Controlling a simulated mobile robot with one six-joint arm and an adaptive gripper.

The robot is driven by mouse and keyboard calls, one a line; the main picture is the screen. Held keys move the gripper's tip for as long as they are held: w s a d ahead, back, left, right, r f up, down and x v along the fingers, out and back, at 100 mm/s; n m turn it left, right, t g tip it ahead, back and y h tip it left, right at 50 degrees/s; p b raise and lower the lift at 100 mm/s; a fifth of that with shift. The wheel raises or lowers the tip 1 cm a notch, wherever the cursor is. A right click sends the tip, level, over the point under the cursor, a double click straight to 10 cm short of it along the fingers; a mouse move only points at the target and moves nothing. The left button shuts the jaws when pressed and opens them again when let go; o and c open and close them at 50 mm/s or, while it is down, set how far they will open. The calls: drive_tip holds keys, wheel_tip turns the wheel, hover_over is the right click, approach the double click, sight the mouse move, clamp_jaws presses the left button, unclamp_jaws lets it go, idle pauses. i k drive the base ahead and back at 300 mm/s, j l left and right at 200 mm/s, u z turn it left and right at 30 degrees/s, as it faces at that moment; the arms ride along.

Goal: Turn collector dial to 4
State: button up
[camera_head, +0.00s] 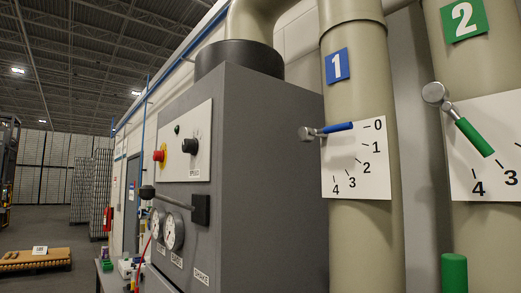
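No dial in view has a readable "collector" label, so I cannot tell which one the task means. A black knob (190,146) sits on the white control panel (200,172) of a grey machine cabinet; its scale is too small to read. A blue lever (338,127) on the pipe marked 1 points at 0 on its white 0-to-4 scale plate (345,175). A green lever (474,137) on the pipe marked 2 points at about 3 on its scale plate (490,110). My gripper is not in view.
The grey cabinet (270,150) has a red button (159,155), round gauges (174,231) and a black-knobbed lever (201,209) projecting left. A green upright cylinder (454,273) stands at the lower right. A cluttered table (103,268) and open floor (75,250) lie left.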

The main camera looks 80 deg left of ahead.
sight(189, 145)
drive_tip(key=u, duration=3.35)
